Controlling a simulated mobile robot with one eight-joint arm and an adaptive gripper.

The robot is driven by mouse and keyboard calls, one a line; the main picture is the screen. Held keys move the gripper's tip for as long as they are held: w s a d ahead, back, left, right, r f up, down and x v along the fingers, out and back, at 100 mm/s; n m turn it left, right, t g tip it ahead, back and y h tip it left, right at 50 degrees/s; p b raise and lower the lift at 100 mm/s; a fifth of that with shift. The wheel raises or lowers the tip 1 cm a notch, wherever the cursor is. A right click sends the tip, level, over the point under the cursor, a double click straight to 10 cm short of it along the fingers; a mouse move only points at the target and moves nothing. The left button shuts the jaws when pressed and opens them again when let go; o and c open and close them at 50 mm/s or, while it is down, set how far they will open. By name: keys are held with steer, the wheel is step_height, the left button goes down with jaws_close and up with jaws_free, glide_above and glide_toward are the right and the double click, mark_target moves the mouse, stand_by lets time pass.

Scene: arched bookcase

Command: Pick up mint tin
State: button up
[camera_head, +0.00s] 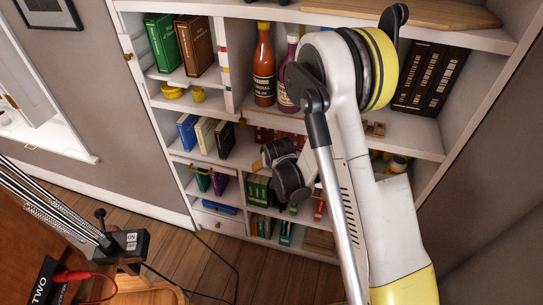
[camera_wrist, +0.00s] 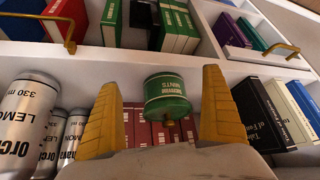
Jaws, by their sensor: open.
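The mint tin (camera_wrist: 167,96) is a small green cylinder with pale lettering, seen in the wrist view in front of a row of dark red books. My gripper (camera_wrist: 162,78) has its two yellow fingers spread wide, one on each side of the tin in the picture. Gaps show between the tin and both fingers, so it is not gripped. How far the tin lies in depth from the fingertips is hard to tell. In the head view my arm hides most of the gripper, and I cannot make out the tin.
Silver lemonade cans (camera_wrist: 32,118) stand left of the fingers, and a black book (camera_wrist: 262,115) with others stands close on the right. A white shelf board (camera_wrist: 150,62) crosses behind. In the head view, a red sauce bottle (camera_head: 264,72) stands in the bookcase beside my arm.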

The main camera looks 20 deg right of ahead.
steer(key=w, duration=0.2)
steer(key=w+b, duration=0.1)
steer(key=w, duration=0.1)
steer(key=w+d+f+b, duration=0.1)
steer(key=w, duration=0.1)
steer(key=shift+w+f, duration=0.1)
steer(key=shift+w, duration=0.15)
steer(key=c, duration=1.3)
